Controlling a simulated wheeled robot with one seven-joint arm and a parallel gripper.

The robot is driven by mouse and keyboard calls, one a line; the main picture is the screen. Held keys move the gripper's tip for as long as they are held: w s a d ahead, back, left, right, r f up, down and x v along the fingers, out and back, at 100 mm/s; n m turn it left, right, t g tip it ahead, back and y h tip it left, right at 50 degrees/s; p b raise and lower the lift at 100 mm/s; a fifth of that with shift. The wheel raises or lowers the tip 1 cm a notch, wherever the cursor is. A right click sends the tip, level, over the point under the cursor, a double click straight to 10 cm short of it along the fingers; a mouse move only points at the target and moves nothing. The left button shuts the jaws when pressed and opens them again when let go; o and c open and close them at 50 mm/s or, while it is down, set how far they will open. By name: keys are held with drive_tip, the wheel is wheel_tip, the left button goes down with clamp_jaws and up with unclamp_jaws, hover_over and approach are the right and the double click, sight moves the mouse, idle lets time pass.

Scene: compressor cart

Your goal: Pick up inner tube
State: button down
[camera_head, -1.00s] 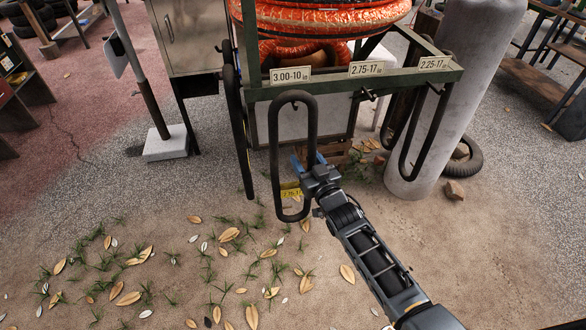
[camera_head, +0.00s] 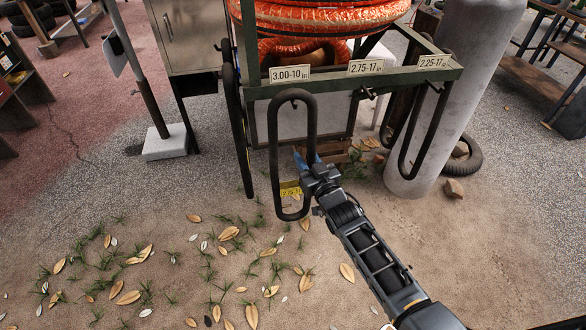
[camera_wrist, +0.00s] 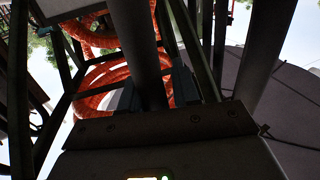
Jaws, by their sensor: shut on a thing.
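A black inner tube (camera_head: 273,150) hangs as a long upright loop below the "3.00-10" sign (camera_head: 290,74) on the green rack (camera_head: 340,82). My gripper (camera_head: 309,162) is at the loop's right strand, in its lower half, with its blue fingertips on either side. It is shut on that strand. In the wrist view the dark strand (camera_wrist: 139,45) runs up between my two fingers (camera_wrist: 153,92). A yellow tag (camera_head: 290,190) reading about "2.75-17" shows near the bottom of the loop. Part of the strand is hidden behind my gripper.
Other black tubes hang at the rack's left (camera_head: 236,130) and right (camera_head: 428,130), under a "2.25-17" sign (camera_head: 433,62). A grey cylinder (camera_head: 450,110) stands at the right. A wooden crate (camera_head: 333,152) sits behind the tube. The leaf-strewn ground in front is open.

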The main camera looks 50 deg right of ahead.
drive_tip(key=shift+r, duration=0.15)
drive_tip(key=shift+r, duration=0.5)
drive_tip(key=r+b+v, duration=0.2)
drive_tip(key=v, duration=1.6)
drive_tip(key=shift+r, duration=0.15)
